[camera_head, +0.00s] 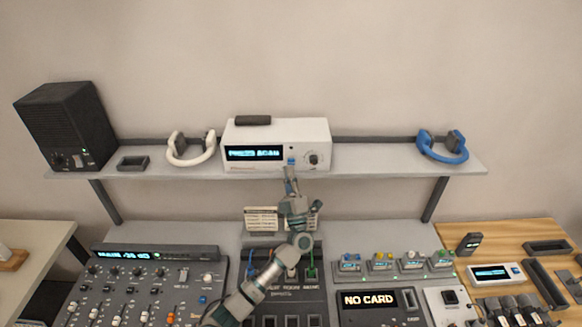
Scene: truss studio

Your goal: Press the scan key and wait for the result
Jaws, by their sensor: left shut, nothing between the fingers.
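A white receiver box (305,131) stands on the shelf. Its lit blue display (253,153) shows text that seems to read "PRESS SCAN", though it is blurred. A small blue key (291,161) is on its front panel, between the display and a dark round knob (314,160). My left gripper (289,174) is shut and empty, its fingertips pointing up just below the blue key. I cannot tell whether the tips touch it. My right gripper is not in view.
The shelf (380,164) also holds a black speaker (66,127), white headphones (191,150) and blue headphones (443,147). Below are a mixer (145,290), a panel reading "NO CARD" (368,300), and small cards (261,218) behind my arm.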

